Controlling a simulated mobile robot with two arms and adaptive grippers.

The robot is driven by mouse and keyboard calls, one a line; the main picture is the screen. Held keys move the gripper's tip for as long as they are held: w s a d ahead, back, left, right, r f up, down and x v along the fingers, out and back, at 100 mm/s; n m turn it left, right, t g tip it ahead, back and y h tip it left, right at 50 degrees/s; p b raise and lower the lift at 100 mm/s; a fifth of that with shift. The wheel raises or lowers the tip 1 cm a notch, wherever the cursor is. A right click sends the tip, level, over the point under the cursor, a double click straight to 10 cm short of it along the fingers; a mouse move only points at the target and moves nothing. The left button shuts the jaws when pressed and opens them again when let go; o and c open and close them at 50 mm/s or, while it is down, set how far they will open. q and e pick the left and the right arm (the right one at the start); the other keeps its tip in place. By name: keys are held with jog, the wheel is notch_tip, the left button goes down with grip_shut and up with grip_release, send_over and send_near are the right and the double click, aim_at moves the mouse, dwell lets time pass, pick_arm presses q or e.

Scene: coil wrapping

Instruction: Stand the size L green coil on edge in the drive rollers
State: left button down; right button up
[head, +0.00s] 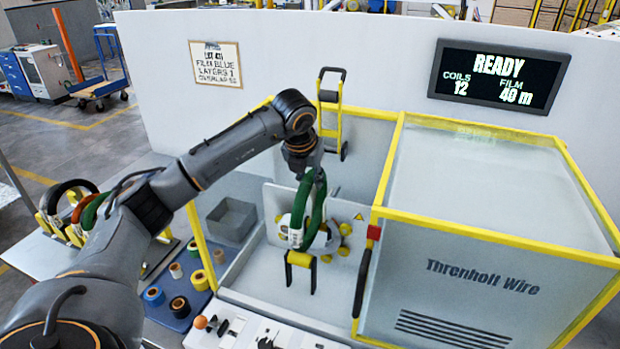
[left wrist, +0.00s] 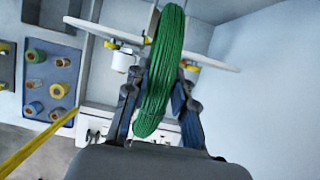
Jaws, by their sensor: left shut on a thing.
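The green coil (head: 317,214) hangs on edge from my left gripper (head: 309,178), inside the wrapping machine's yellow-framed bay. In the left wrist view the coil (left wrist: 163,75) stands between the two fingers of the gripper (left wrist: 160,108), which is shut on it. Yellow rollers (head: 343,229) show just right of the coil, in front of a grey plate. The coil partly hides them, and I cannot tell whether it touches them. My right gripper is not in view.
A yellow-and-black bracket (head: 300,259) stands just below the coil. A clear guard box (head: 490,200) closes off the right side. A blue tray (head: 182,292) of film rolls and a rack of coils (head: 70,212) stand left. The screen (head: 499,76) reads READY.

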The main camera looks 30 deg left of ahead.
pick_arm(q)
jog(key=shift+f, duration=0.15)
jog(key=c, duration=1)
grip_release()
jog(key=shift+c, duration=0.2)
jog(key=shift+s+f, duration=0.1)
jog(key=shift+f, duration=0.1)
jog(key=v, duration=1.2)
jog(key=shift+r, duration=0.15)
